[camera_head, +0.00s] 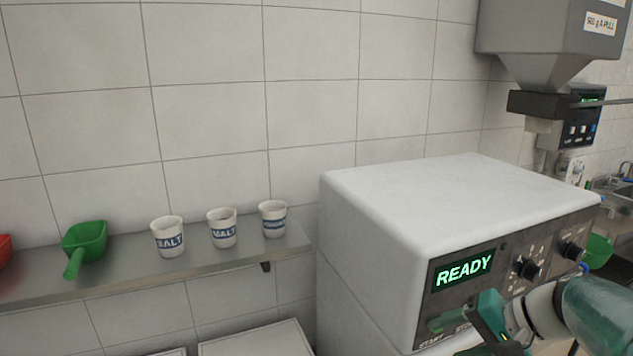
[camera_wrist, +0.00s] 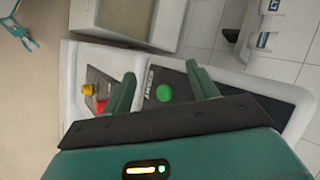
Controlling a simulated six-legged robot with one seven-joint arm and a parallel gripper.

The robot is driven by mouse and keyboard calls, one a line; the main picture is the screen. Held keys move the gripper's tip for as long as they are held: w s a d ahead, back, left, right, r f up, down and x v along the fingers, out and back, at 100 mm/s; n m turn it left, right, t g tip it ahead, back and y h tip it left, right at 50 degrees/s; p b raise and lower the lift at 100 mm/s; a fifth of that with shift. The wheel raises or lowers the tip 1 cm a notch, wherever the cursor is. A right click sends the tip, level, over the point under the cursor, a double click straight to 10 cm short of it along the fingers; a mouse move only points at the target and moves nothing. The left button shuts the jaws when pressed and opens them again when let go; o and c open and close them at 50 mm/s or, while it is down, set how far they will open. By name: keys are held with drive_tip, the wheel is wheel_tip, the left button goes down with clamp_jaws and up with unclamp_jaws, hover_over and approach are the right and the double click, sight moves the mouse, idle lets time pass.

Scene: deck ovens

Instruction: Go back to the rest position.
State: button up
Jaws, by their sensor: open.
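My gripper (camera_head: 462,318) is at the lower right in the head view, in front of the white machine's control panel, under its green READY display (camera_head: 464,270). In the wrist view the two green fingers of my gripper (camera_wrist: 160,74) are spread apart with nothing between them. A red knob with a yellow part (camera_wrist: 92,92) lies to the left. I cannot tell whether a finger touches the panel.
The white machine (camera_head: 430,195) fills the right middle. A steel shelf (camera_head: 130,275) on the left holds white cups (camera_head: 222,228) and a green scoop (camera_head: 84,245). A grey hopper (camera_head: 548,40) hangs at the upper right. A sink (camera_head: 612,190) stands at the far right.

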drive_tip(key=s+a+n+h, duration=0.7)
drive_tip(key=s+a, duration=0.3)
drive_tip(key=s, duration=0.1)
drive_tip(key=shift+f, duration=0.25)
idle(1.4)
